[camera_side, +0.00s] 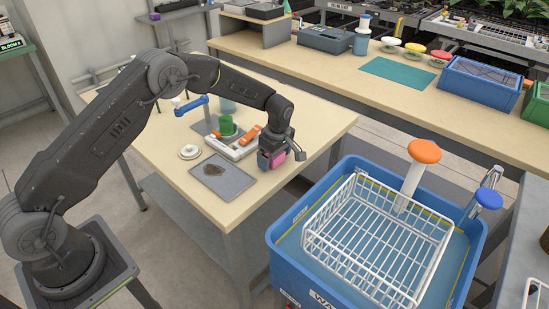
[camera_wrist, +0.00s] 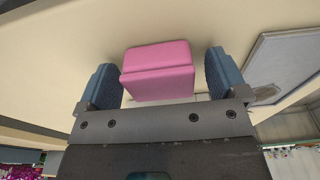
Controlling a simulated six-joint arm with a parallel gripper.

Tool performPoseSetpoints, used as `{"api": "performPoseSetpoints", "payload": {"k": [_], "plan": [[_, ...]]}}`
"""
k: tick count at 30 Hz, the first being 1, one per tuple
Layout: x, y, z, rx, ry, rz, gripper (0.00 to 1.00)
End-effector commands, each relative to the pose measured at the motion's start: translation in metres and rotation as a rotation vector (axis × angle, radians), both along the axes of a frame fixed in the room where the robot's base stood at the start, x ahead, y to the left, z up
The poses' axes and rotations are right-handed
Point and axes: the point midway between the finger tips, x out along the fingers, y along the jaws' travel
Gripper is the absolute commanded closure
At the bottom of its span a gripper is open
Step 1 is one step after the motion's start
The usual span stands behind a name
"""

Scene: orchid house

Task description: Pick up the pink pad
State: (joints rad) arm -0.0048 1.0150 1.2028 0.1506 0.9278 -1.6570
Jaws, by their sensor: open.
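The pink pad (camera_wrist: 158,70) is a small block with a groove across it in the wrist view. It lies between the two blue-grey fingers of my gripper (camera_wrist: 162,77). The left finger is very close to the pad, and a gap shows on the right. In the side view, my gripper (camera_side: 270,160) is low at the right edge of the wooden bench. A bit of the pink pad (camera_side: 278,158) shows there between the fingers; the rest is hidden. My gripper is open around the pad.
A grey mat (camera_side: 238,190) with a brown clump lies left of my gripper. A white holder (camera_side: 232,153) with orange pieces, a green cylinder (camera_side: 227,125) and a white round dish (camera_side: 189,152) stand close by. A blue tub (camera_side: 280,262) with a wire basket (camera_side: 375,240) is right of the bench.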

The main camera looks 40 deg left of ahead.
Motion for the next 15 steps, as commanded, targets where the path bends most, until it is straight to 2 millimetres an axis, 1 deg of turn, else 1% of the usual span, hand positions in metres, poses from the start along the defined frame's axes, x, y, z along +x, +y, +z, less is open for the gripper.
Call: {"api": "performPoseSetpoints", "payload": {"k": [3, 15], "plan": [[0.0002, -0.0001, 0.0005, 0.000, -0.001, 0.000, 0.09], [0.0001, -0.0002, 0.0008, 0.000, 0.000, 0.000, 0.48]]}}
